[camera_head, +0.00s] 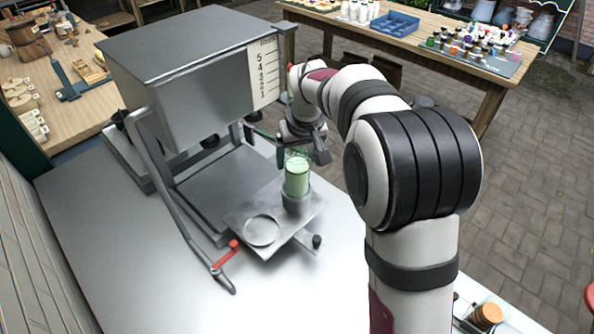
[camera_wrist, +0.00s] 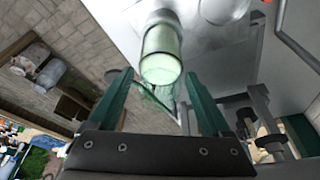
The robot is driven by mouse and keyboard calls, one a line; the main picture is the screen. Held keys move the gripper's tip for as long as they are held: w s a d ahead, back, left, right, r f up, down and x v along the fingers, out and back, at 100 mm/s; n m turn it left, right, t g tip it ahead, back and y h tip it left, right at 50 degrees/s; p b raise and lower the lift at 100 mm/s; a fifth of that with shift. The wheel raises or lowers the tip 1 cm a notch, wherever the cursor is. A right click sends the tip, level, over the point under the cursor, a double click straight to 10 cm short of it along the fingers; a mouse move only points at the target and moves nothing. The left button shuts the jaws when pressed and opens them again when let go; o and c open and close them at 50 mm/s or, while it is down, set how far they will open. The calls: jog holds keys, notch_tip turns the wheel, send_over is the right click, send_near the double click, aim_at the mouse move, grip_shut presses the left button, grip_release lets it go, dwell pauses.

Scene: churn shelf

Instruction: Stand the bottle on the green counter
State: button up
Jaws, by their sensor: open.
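The bottle (camera_head: 297,179) is clear glass with pale green contents. It stands upright in a grey round holder (camera_head: 297,203) on the metal plate of the machine. It also shows in the wrist view (camera_wrist: 161,55), with its clear upper part toward my gripper. My gripper (camera_head: 294,149) is just above the bottle, pointing down. In the wrist view its two green fingers (camera_wrist: 157,77) are spread, one on each side of the bottle's upper part, with gaps visible. It holds nothing. I cannot make out a clearly green counter top in either view.
A large metal machine (camera_head: 190,75) with a numbered scale stands left of my gripper. A red-handled lever (camera_head: 233,245) and an empty ring (camera_head: 262,231) are in front. The pale worktop (camera_head: 120,270) has free room at lower left. Wooden tables with goods stand behind.

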jog(key=c, duration=0.9)
jog(key=shift+r, duration=1.55)
jog(key=shift+c, duration=0.2)
jog(key=shift+s+d+r, duration=0.25)
jog(key=s+d+r+m, duration=0.35)
jog(key=s+d, duration=0.45)
jog(key=s, duration=0.4)
jog(key=w+d+f+m+h, duration=0.1)
jog(key=w+d+f, duration=0.2)
jog(key=f, duration=0.5)
jog(key=w+d+f+m, duration=0.1)
jog(key=w+d+f, duration=0.2)
jog(key=f, duration=0.4)
jog(key=shift+d+f+h, duration=0.35)
jog(key=shift+d+h, duration=0.05)
jog(key=shift+d, duration=0.2)
